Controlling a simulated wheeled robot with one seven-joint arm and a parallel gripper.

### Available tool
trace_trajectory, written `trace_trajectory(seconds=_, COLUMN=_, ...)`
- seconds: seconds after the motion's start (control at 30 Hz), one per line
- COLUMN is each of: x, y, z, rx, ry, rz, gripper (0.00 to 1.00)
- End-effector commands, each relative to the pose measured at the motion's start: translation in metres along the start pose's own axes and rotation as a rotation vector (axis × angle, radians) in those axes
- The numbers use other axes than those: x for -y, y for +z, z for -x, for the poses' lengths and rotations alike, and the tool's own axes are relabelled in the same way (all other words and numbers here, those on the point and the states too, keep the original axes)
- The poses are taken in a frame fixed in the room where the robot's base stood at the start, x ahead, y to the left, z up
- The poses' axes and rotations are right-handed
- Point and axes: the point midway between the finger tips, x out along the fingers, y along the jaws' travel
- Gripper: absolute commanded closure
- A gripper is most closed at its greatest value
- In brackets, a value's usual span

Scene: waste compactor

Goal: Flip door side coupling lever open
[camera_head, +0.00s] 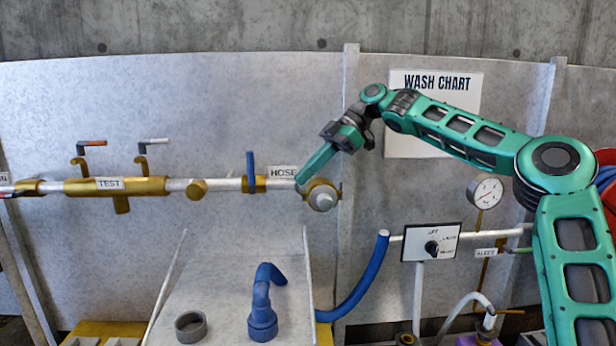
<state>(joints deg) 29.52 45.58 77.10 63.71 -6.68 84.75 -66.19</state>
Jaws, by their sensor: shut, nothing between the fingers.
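A horizontal pipe (220,185) with brass fittings runs along the grey wall panel. At its right end is a round brass coupling (321,195) with a grey cap. My gripper (301,180) is shut and empty; its green fingers point down and left, with the tips at the upper left of this coupling. I cannot tell whether they touch it. The tips overlap the edge of the "HOSE" label (282,172). An upright blue lever (251,166) stands on a brass valve to the left. No part is marked as the door side coupling lever, and I cannot tell which it is.
A grey surface below holds a bent blue hose (265,300) and a grey ring (191,327). A second blue hose (360,288) hangs right of it. A switch box (431,242) and gauge (485,193) sit under my arm. The "WASH CHART" sign (434,90) is behind my arm.

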Motion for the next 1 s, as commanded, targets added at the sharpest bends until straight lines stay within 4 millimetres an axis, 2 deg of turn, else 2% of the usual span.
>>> trace_trajectory(seconds=1.0, x=-0.006, y=-0.025, z=-0.029, rx=0.000, ry=-0.029, rz=0.025, gripper=1.00)
